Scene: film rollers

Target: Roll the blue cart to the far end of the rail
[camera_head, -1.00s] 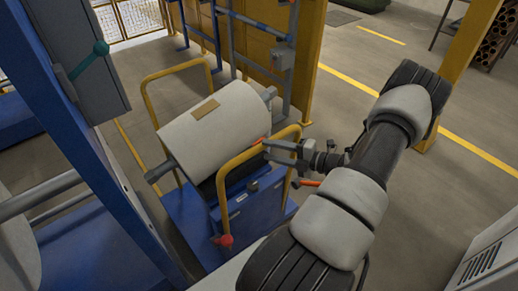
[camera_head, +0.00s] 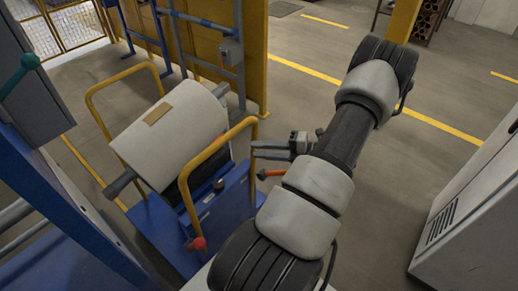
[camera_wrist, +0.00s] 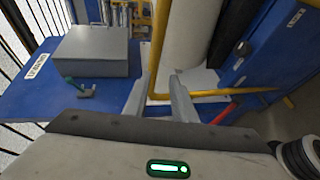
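The blue cart (camera_head: 165,232) stands at the left in the head view, with a yellow tube handle at each end. It carries a white film roll (camera_head: 170,135) on a dark shaft. My gripper (camera_head: 256,149) is at the right handle (camera_head: 207,153). In the wrist view, my gripper (camera_wrist: 157,88) has its two fingers apart, with yellow tube (camera_wrist: 158,45) between them and a visible gap. Whether a finger touches the tube is unclear. An orange-red lever (camera_head: 271,173) sits just below the gripper. I cannot make out the rail.
A blue frame with a grey box (camera_head: 35,95) and teal-knobbed lever stands close at the left. A yellow wall (camera_head: 196,45) and blue stand are behind the cart. A white cabinet (camera_head: 470,225) stands at right. The floor (camera_head: 390,165) between is open, with yellow lines.

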